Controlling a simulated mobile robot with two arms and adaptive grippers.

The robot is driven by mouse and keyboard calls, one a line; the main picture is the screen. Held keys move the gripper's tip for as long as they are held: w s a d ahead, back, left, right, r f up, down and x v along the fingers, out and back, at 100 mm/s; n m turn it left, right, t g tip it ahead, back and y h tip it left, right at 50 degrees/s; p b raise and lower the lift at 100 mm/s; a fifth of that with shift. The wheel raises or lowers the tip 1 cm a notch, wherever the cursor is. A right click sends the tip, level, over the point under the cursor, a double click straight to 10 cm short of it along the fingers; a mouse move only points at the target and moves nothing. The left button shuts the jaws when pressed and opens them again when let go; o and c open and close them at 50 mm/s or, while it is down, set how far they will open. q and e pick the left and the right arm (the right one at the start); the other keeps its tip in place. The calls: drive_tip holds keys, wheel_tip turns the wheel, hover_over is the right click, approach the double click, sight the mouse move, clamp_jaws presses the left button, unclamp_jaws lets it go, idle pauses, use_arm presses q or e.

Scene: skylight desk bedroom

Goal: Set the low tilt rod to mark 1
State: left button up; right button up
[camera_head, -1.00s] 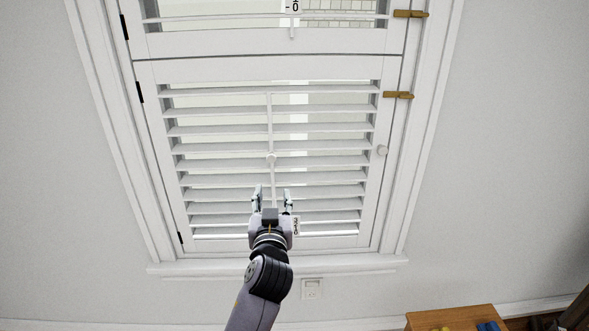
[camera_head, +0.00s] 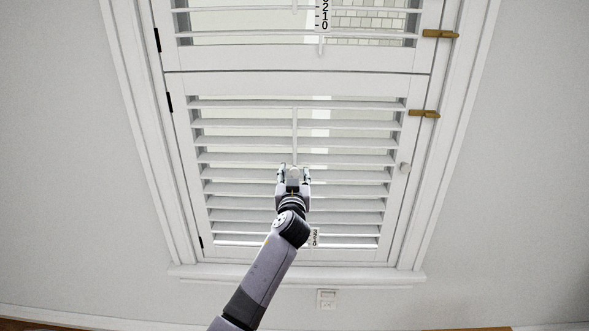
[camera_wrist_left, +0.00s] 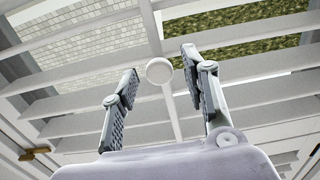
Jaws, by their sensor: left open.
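The low tilt rod (camera_head: 295,135) is a thin white upright bar in front of the louvres of the lower shutter panel (camera_head: 300,85). Its round white knob (camera_wrist_left: 159,71) shows between my fingers in the left wrist view. My left gripper (camera_head: 294,172) is open at the rod, one finger on each side, with gaps to the knob visible in the wrist view. The gripper hides the rod's lower part in the head view. My right gripper is not in view.
A sill (camera_head: 300,274) runs below. Plain wall is on both sides.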

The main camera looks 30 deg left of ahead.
use_arm(q)
drive_tip(key=shift+x, duration=0.95)
drive_tip(key=shift+c, duration=0.3)
clamp_jaws()
